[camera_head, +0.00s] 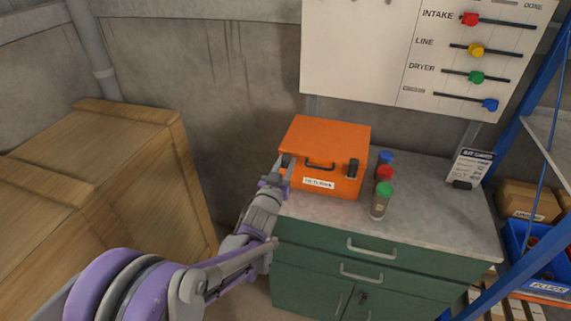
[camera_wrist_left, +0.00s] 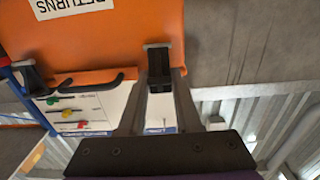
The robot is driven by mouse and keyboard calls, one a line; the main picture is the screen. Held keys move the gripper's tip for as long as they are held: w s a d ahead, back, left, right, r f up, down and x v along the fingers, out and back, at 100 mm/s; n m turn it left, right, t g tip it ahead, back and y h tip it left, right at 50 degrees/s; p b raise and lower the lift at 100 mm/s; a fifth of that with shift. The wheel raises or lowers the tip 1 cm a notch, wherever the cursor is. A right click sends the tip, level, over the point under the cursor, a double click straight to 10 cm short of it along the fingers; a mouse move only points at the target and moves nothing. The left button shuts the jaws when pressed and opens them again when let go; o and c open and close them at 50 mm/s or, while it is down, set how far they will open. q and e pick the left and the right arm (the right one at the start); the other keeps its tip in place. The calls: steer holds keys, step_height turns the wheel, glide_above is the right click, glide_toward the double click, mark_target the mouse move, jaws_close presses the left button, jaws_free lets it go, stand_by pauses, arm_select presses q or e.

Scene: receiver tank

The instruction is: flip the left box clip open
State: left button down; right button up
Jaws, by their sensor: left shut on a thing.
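The orange box (camera_head: 325,150) stands closed on the cabinet top, with a dark carry handle (camera_head: 320,165) and a white label on its front. The left box clip (camera_head: 286,161) is a small dark catch at the front's left end. In the left wrist view, which is upside down, the left clip (camera_wrist_left: 158,62) sits between the fingertips. My left gripper (camera_head: 275,180) is shut on this clip; its fingers also show in the wrist view (camera_wrist_left: 160,82). How far the clip is turned is hard to tell. The right clip (camera_head: 352,168) is at the other end. My right gripper is out of view.
Bottles with blue, red and green caps (camera_head: 379,200) stand just right of the box. The grey worktop (camera_head: 440,215) is mostly clear farther right. A large wooden crate (camera_head: 100,170) stands at left. A wall panel with coloured sliders (camera_head: 440,50) hangs behind.

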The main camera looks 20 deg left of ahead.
arm_select(q)
steer(key=shift+s+f+t, duration=0.1)
steer(key=shift+f+t, duration=0.15)
steer(key=shift+t, duration=0.25)
steer(key=t+b, duration=0.1)
steer(key=f+t+b, duration=0.1)
steer(key=b, duration=0.1)
steer(key=s+t+b, duration=0.1)
steer(key=t+b, duration=0.1)
steer(key=shift+f, duration=0.25)
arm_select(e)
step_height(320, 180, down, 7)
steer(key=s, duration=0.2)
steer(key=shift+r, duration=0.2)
arm_select(q)
steer(key=shift+r, duration=0.1)
steer(key=c, duration=0.6)
jaws_free()
